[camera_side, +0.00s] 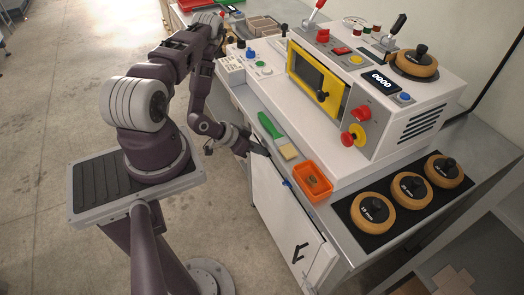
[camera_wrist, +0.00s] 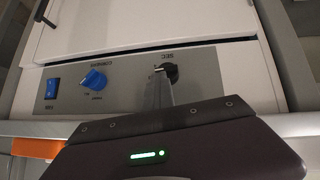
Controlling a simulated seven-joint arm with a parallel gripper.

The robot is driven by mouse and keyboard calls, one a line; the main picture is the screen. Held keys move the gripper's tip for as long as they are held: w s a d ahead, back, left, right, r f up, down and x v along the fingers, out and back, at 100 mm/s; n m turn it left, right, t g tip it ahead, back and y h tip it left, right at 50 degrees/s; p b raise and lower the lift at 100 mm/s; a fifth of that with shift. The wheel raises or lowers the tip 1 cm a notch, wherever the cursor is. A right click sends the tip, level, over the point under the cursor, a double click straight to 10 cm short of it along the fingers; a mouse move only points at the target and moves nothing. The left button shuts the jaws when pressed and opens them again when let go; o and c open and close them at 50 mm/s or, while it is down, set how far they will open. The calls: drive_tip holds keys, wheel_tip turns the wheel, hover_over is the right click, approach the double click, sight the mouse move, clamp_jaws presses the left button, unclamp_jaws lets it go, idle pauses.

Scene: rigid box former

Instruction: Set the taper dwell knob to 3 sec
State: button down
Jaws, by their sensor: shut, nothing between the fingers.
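In the wrist view, which shows the panel upside down, a black knob (camera_wrist: 172,73) sits under a "SEC" label on a grey control panel (camera_wrist: 130,72). I take it for the taper dwell knob; its setting is too small to read. My gripper (camera_wrist: 162,72) is shut and empty, its fingertips at the knob's left side and overlapping it in the picture. I cannot tell whether they touch it. In the side view my gripper (camera_side: 266,151) is at the bench's front edge, and the black knob is hidden there.
A blue knob (camera_wrist: 95,79) and a blue rocker switch (camera_wrist: 52,88) share the panel. An orange bin (camera_side: 312,181), a green-handled brush (camera_side: 270,127) and several wooden-rimmed round weights (camera_side: 372,213) lie on the bench. The floor in front is clear.

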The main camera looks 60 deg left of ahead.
drive_tip(key=v, duration=1)
drive_tip(key=x, duration=0.9)
drive_tip(key=shift+w+d+h, duration=0.15)
drive_tip(key=shift+w+h, duration=0.15)
drive_tip(key=shift+w, duration=0.05)
drive_tip(key=shift+f, duration=0.1)
